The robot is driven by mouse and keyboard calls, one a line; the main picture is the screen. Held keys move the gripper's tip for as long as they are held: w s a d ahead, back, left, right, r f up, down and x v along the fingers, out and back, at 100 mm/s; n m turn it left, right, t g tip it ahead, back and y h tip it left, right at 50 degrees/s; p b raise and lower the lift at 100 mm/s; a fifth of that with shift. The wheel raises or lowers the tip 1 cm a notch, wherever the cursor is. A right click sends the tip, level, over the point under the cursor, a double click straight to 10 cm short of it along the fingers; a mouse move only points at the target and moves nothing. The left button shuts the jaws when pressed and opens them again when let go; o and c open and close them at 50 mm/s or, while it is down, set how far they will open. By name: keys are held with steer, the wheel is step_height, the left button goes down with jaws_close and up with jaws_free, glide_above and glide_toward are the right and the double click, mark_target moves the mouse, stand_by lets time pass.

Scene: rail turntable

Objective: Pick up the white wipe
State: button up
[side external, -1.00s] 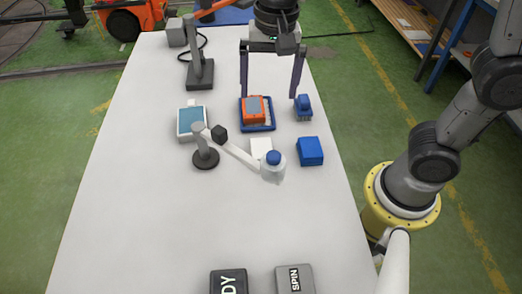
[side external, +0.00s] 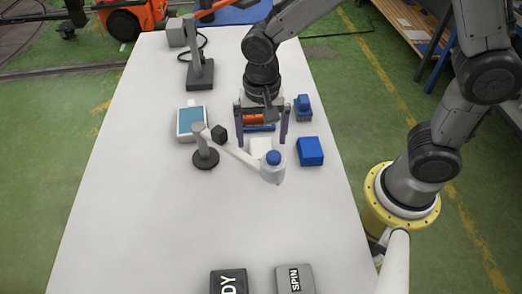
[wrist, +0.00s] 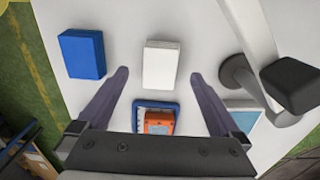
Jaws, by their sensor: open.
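The white wipe (side external: 259,145) is a small white block lying flat on the white table, partly hidden behind the lamp-like arm in the side view. In the wrist view the wipe (wrist: 161,66) shows whole, upper centre. My gripper (side external: 262,141) is open and empty, pointing down, with one dark finger on each side of the wipe's line. In the wrist view my gripper's fingertips (wrist: 160,75) flank the wipe's lower end, with gaps on both sides. I cannot tell their exact height above the table.
A blue block (side external: 310,151) lies right of the wipe. A blue tray (wrist: 142,105) with an orange item (wrist: 158,123) lies behind it. A grey stand (side external: 205,155) with a white arm and blue-capped end (side external: 273,165) reaches close in front. The table's front left is clear.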

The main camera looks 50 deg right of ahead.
mark_target(261, 148)
step_height(261, 148, down, 3)
steer(key=shift+w+f, duration=0.1)
steer(key=shift+f, duration=0.1)
steer(key=c, duration=1.4)
